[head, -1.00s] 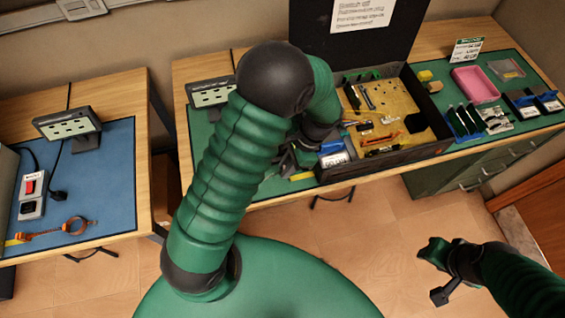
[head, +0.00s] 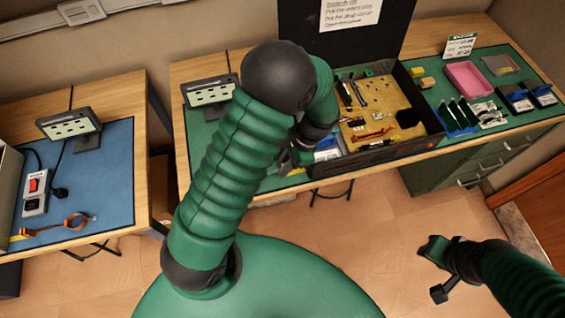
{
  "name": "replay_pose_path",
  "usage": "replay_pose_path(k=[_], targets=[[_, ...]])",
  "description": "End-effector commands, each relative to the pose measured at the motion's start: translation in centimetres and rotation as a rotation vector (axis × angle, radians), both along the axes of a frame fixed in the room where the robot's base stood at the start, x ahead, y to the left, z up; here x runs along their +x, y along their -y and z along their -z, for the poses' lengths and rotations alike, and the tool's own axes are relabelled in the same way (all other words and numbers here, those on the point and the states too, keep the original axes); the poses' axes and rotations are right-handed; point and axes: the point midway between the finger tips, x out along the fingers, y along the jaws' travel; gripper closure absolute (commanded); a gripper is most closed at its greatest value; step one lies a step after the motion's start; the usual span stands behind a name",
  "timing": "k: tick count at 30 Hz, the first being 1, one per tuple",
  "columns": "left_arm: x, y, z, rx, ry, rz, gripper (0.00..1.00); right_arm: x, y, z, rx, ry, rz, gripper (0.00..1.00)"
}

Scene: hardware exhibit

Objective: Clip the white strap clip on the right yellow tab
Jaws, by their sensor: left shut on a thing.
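My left gripper (head: 292,157) is at the front left corner of the open black case, mostly hidden behind my own green arm. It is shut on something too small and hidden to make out. I cannot pick out the white strap clip for certain. A small yellow strip (head: 297,171) shows on the table edge just below the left gripper; I cannot tell whether it is a tab. My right gripper (head: 437,268) hangs over the floor at the lower right, away from the tables; its jaw opening is unclear.
The open black case (head: 385,152) holds a yellow board (head: 375,108) with several small parts. A blue and white item (head: 328,149) lies beside the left gripper. A pink tray (head: 467,78) and dark holders (head: 515,98) stand to the right. Another table (head: 110,175) is at the left.

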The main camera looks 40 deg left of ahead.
Motion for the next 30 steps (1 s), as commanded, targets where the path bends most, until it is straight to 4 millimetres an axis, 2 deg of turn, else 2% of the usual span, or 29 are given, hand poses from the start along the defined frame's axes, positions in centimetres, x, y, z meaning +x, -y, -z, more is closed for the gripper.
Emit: replay_pose_path(k=[30], targets=[[-0.05, -0.96, -0.10, -0.003, -0.001, -0.003, 1.00, 0.00, -0.01, -0.97, 0.000, 0.000, -0.001, 0.64]])
